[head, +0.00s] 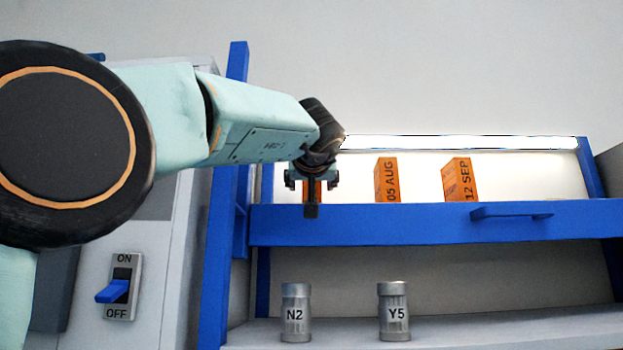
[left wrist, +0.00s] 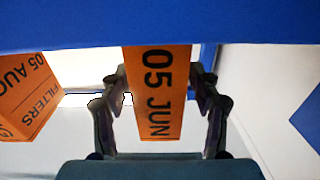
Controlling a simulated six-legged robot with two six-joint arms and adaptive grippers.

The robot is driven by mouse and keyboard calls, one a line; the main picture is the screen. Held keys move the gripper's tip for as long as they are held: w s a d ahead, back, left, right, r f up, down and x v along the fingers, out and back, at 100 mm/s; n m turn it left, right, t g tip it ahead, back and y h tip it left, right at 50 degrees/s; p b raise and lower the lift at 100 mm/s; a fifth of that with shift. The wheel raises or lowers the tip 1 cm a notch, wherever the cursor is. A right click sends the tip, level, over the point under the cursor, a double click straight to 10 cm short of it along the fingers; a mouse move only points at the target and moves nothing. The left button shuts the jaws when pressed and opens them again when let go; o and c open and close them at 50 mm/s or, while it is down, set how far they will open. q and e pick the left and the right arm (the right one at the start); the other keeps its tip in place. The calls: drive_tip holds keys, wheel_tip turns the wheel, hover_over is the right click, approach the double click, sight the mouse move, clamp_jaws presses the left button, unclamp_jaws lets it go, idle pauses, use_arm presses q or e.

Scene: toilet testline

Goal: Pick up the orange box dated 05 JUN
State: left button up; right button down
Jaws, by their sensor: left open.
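The orange box marked 05 JUN (left wrist: 159,85) is in the left wrist view, between the two fingers of my left gripper (left wrist: 160,105). The fingers stand on either side of it, open; I cannot tell whether they touch it. In the head view my left gripper (head: 312,188) is at the left end of the lit shelf, in front of the box, which shows only as an orange sliver behind the fingers. My right gripper is not in view.
An orange box marked 05 AUG (head: 386,180) and one marked 12 SEP (head: 459,180) stand to the right. A blue front panel (head: 400,225) with a handle runs before them. Canisters N2 (head: 295,312) and Y5 (head: 393,312) stand below. An ON/OFF switch (head: 121,287) is at left.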

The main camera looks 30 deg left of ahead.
use_arm(q)
drive_tip(key=shift+a, duration=0.15)
drive_tip(key=shift+s+d+r, duration=0.15)
drive_tip(key=shift+s+d, duration=0.1)
drive_tip(key=shift+d, duration=0.2)
drive_tip(key=c, duration=0.3)
drive_tip(key=shift+c, duration=0.9)
drive_tip(key=shift+w+a, duration=0.2)
drive_tip(key=shift+a, duration=0.15)
drive_tip(key=c, duration=0.4)
drive_tip(key=shift+s+d, duration=0.1)
drive_tip(key=shift+d, duration=0.1)
clamp_jaws()
